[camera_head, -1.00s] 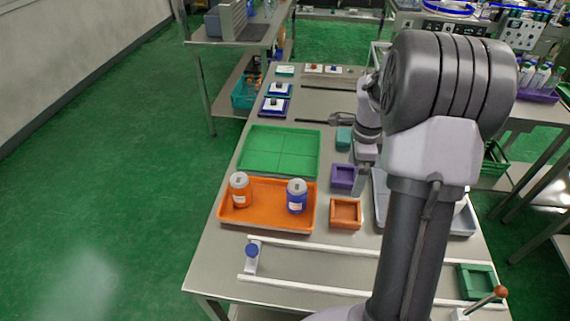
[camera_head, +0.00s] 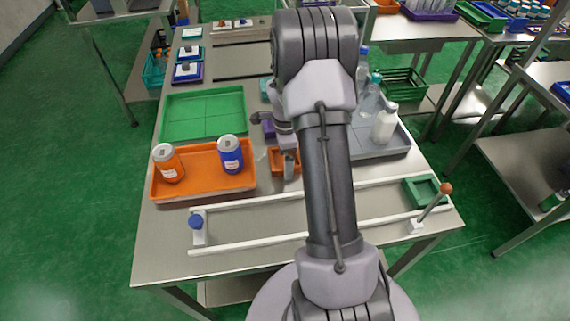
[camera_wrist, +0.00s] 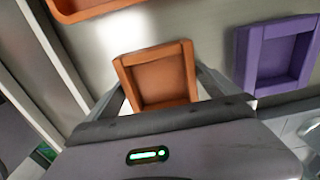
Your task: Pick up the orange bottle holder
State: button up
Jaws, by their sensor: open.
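The orange bottle holder (camera_head: 275,161) is a small, empty, square tray on the table, just right of the large orange tray. In the wrist view the holder (camera_wrist: 157,76) lies in the middle, between the fingers of my gripper (camera_wrist: 161,84). My gripper is open, one finger at each side of the holder, and nothing is gripped. In the head view my gripper (camera_head: 289,166) is over the holder and hides its middle. Whether the fingers touch the holder, or how high they are, I cannot tell.
A purple holder (camera_wrist: 274,55) is close on the right in the wrist view. The large orange tray (camera_head: 205,190) holds an orange bottle (camera_head: 168,163) and a blue bottle (camera_head: 230,155). White rails (camera_head: 250,205) run in front. A grey tray (camera_head: 385,150) with bottles stands right.

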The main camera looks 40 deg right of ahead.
jog(key=shift+r, duration=0.15)
jog(key=shift+c, duration=0.9)
jog(key=c, duration=1.1)
jog(key=shift+r, duration=0.1)
